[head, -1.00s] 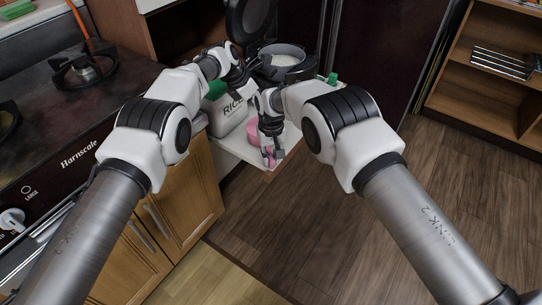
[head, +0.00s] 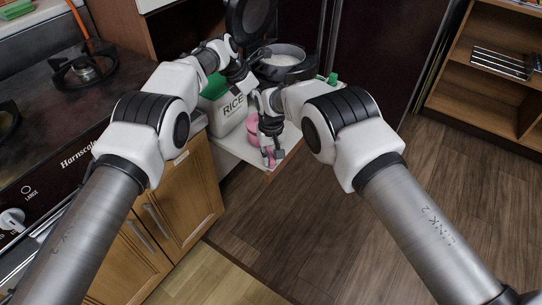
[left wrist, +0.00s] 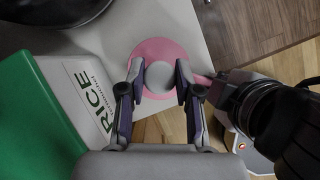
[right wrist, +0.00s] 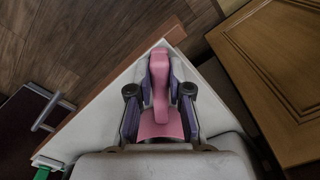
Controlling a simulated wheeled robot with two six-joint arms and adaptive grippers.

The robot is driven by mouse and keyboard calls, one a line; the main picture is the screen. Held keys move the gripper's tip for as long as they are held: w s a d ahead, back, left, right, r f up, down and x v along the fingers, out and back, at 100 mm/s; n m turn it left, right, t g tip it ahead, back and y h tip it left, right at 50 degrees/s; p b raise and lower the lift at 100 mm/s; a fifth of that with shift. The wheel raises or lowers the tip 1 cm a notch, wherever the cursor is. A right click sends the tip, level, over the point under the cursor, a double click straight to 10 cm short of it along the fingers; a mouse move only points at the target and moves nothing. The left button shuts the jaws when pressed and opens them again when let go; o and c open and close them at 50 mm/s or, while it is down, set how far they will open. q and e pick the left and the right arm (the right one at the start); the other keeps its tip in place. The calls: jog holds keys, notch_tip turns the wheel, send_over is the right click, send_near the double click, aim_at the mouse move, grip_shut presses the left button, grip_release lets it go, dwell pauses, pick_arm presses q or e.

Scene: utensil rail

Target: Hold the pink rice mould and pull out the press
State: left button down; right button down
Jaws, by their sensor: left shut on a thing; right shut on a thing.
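The pink rice mould (head: 253,135) is on the white counter's corner, partly hidden by my right gripper (head: 271,153) in the head view. In the right wrist view, that gripper is shut on the mould's pink handle (right wrist: 159,72). In the left wrist view, my left gripper (left wrist: 158,82) has its fingers on both sides of the press's pale grey round knob (left wrist: 159,76) and is shut on it. A round pink surface (left wrist: 160,48) shows behind the knob. I cannot tell how far the press is out of the mould.
A white rice container (head: 230,110) with a green lid stands close left of the mould. A dark pot (head: 283,66) with white contents is behind. The counter edge (right wrist: 100,103) lies close to the mould, with open floor beyond.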

pick_arm(q)
jog(key=shift+r, duration=3.15)
pick_arm(e)
jog(key=c, duration=1)
grip_release()
